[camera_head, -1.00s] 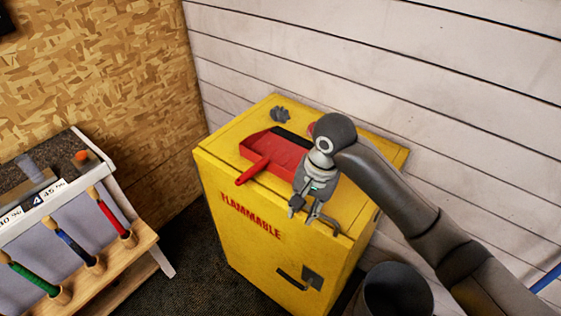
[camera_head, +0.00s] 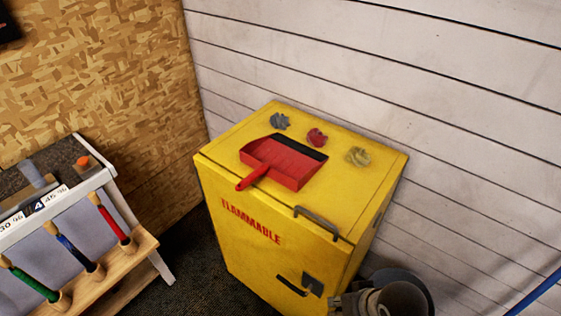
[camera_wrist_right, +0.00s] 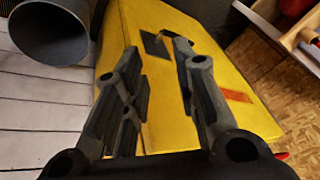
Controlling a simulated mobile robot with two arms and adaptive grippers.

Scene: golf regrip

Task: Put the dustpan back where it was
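The red dustpan (camera_head: 285,165) with a black lip lies flat on top of the yellow cabinet (camera_head: 350,195). Its handle points toward the front left edge in the head view. No gripper touches it. My right gripper shows in the wrist view (camera_wrist_right: 157,60), open and empty, with its fingers apart in front of the cabinet's front face (camera_wrist_right: 165,110). In the head view only part of my right arm's end shows at the bottom edge, beside the grey bin. My left gripper is in neither view.
Grey, red and yellowish lumps (camera_head: 280,121) lie behind the dustpan. A dark handle (camera_head: 316,222) is on the cabinet's front top edge. A grey bin (camera_wrist_right: 48,28) stands beside the cabinet. A rack (camera_head: 125,205) with coloured grips stands at left.

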